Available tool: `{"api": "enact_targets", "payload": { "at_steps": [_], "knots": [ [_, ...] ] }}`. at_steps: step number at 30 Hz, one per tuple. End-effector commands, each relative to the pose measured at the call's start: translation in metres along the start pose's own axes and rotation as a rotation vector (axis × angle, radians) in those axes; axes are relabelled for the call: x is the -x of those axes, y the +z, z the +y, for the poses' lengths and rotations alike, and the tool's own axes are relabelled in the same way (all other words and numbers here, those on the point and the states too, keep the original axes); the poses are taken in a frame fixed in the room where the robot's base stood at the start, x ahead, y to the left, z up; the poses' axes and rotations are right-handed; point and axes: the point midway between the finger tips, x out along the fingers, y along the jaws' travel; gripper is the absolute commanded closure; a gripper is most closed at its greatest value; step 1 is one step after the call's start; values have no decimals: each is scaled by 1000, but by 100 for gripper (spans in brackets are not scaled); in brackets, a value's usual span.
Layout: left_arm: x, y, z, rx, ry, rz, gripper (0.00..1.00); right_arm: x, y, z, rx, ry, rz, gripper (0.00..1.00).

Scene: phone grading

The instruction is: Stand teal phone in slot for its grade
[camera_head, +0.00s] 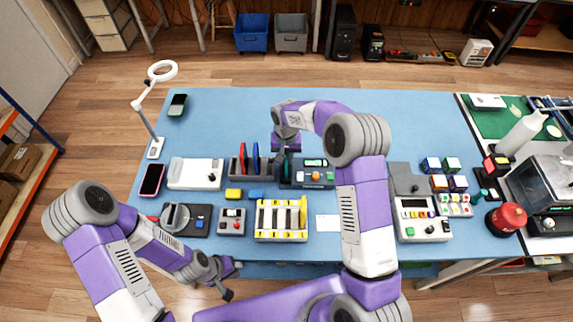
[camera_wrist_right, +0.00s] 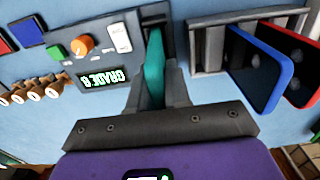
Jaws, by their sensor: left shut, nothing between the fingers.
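The teal phone (camera_wrist_right: 155,65) stands on edge at the end of the grey tester (camera_wrist_right: 90,50), beside its knob and display. The tester's lit green display (camera_wrist_right: 102,78) appears upside down and seems to read "GRADE B". My right gripper (camera_wrist_right: 157,90) has its fingers closed on either side of the teal phone. In the head view my right gripper (camera_head: 284,152) is at the tester's left end and mostly hides the phone. A white and yellow slotted rack (camera_head: 281,236) stands near the front edge. My left gripper (camera_head: 224,278) is shut and empty near the front edge.
A dark rack (camera_wrist_right: 207,55) holds a red phone (camera_wrist_right: 296,70) and a blue phone (camera_wrist_right: 259,62) beside the teal one. The back of the blue table (camera_head: 225,115) is clear.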

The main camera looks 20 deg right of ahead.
Motion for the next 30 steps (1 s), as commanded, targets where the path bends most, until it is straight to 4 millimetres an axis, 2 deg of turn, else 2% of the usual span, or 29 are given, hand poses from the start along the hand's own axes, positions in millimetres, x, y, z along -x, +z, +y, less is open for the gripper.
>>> {"api": "enact_targets", "payload": {
  "at_steps": [8,16,23,30],
  "knots": [
    [2,0,1,0,0,0,100,3,0,0,0,-1,2,100],
    [13,0,5,0,0,0,100,21,-1,0,0,-1,2,100],
    [15,1,6,0,0,0,100,26,0,0,0,0,1,100],
    [25,1,9,0,0,0,100,42,0,0,0,0,2,100]
  ]
}}
